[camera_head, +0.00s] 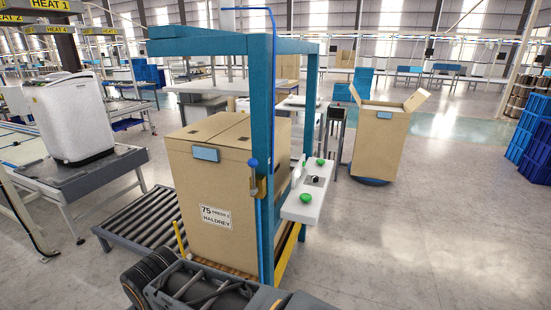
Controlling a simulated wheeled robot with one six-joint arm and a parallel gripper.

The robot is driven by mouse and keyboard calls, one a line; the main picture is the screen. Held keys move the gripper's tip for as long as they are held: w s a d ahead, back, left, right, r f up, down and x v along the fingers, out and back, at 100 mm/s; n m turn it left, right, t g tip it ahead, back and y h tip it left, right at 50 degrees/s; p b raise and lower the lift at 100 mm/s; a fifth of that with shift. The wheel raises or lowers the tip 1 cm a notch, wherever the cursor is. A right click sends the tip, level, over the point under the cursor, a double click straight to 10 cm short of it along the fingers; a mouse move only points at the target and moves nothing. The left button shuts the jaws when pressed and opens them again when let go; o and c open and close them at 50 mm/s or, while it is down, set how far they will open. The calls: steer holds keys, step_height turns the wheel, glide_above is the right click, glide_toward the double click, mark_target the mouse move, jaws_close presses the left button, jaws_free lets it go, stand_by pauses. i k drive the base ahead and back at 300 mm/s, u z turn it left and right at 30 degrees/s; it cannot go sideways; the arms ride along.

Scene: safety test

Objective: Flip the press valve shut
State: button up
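The press (265,110) is a blue upright frame around a large cardboard box. On its front post is the press valve (260,188), a small brass-yellow body with a blue ball-ended lever (253,163). The lever looks about upright, with the ball at the top. A thin blue hose runs from above the frame down to the post. The valve is too small to tell its exact setting. Dark and grey parts of my arm lie across the bottom edge, below and left of the valve and apart from it. I cannot make out my gripper's fingers.
The cardboard box (215,190) fills the press. A white control panel (310,190) with green buttons juts out right of the post. A roller conveyor (140,222) lies left. An open carton (380,140) stands behind right. The floor at right is clear.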

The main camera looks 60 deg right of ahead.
mark_target(253, 163)
steer(key=z, duration=1.6)
